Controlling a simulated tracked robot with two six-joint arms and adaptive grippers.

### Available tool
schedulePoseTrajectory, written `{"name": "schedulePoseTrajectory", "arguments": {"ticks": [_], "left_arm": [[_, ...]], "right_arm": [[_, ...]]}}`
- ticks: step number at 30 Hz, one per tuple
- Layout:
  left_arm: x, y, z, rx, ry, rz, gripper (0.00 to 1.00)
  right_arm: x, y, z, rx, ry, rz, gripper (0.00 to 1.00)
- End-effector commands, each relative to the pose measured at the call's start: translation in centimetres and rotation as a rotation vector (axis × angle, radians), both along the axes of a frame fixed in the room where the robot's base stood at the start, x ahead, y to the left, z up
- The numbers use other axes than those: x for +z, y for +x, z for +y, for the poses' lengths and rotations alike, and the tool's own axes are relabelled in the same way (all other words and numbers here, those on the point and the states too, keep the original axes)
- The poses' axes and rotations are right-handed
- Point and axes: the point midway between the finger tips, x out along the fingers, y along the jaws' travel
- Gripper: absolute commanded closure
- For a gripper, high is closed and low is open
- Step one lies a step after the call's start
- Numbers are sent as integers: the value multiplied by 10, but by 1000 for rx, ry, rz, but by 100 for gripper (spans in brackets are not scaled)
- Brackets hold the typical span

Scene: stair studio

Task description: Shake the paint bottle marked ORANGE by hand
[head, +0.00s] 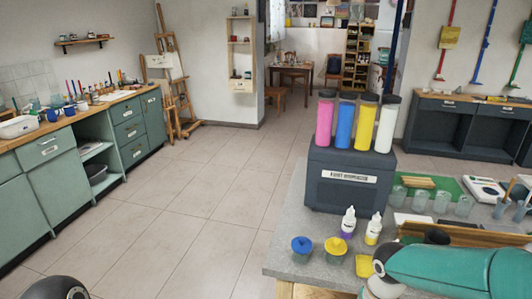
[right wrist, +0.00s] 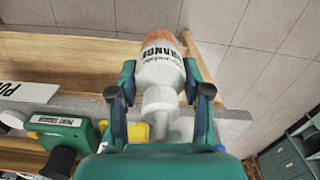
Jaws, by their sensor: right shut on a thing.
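The paint bottle marked ORANGE (right wrist: 162,72) shows in the right wrist view. It is white with an orange end at the top of the picture, its lettering upside down, and its narrower neck towards my palm. My right gripper (right wrist: 158,84) is shut on it, one finger on each side. In the head view my right arm comes in at the lower right, but its fingers and the bottle cannot be made out there. My left gripper is not in view.
On the grey worktop (head: 290,262) stand two small white bottles (head: 348,222), (head: 374,229), blue (head: 302,245) and yellow (head: 335,248) lidded pots, and a dark paint dispenser (head: 345,185) with several coloured tubes. Glass jars (head: 420,199) stand to the right. The floor left is clear.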

Motion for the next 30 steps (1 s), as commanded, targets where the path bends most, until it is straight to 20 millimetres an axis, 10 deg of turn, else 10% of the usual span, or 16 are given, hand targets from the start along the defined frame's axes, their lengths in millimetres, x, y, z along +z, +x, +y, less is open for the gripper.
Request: {"name": "schedulePoseTrajectory", "arguments": {"ticks": [3,7,12,16,21,25,30], "left_arm": [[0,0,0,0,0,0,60],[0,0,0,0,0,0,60],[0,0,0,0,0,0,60],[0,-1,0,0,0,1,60],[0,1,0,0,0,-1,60],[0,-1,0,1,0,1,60],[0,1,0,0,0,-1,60]], "right_arm": [[-48,7,10,49,1,6,91],[-63,28,22,87,1,-5,91],[12,42,27,93,1,-15,91],[-66,38,27,95,1,13,91],[13,43,27,93,1,-15,91],[-66,38,28,97,1,13,91],[13,44,29,95,1,-15,91]]}}
